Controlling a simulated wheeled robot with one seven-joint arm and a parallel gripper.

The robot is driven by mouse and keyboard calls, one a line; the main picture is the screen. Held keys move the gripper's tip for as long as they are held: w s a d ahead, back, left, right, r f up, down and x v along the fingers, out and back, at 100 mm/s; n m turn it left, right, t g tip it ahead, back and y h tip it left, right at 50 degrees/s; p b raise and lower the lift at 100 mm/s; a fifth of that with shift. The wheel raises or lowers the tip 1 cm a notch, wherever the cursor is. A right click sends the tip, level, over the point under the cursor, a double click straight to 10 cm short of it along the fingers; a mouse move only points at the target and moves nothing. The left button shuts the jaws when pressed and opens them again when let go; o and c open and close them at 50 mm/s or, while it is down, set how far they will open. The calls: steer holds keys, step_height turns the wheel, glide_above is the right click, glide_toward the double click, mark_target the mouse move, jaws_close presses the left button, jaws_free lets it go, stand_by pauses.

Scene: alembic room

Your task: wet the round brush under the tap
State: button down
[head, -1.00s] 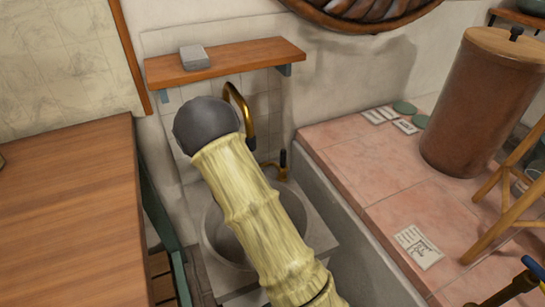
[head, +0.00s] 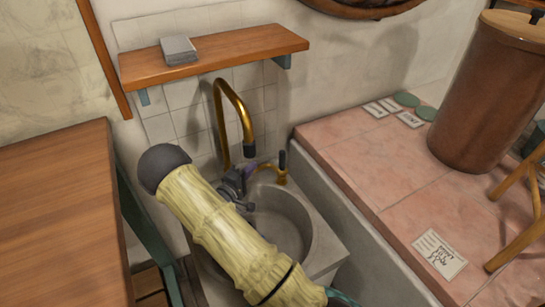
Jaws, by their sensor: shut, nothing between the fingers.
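The brass tap (head: 243,107) arches over the round grey basin (head: 292,222), with a dark nozzle at its end. A short brass fitting with a dark lever (head: 282,160) stands at its right. No water shows from the nozzle. My gripper (head: 243,200) is a small dark shape with a purplish part, partly hidden behind my pale forearm. It sits over the left back part of the basin, below and left of the nozzle. It looks shut and empty. I cannot see the round brush in this view.
A wooden shelf (head: 222,53) with a grey block (head: 178,50) is above the tap. A wooden worktop (head: 50,220) is at left. A pink tiled ledge (head: 375,170) at right bears a brown drum (head: 485,95), green discs and cards (head: 440,254).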

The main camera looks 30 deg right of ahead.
mark_target(282, 163)
steer(key=b+x, duration=0.3)
steer(key=x, duration=0.7)
steer(key=s, duration=0.2)
steer(key=s+d+b, duration=0.1)
steer(key=s, duration=0.1)
steer(key=shift+a, duration=0.1)
stand_by(0.3)
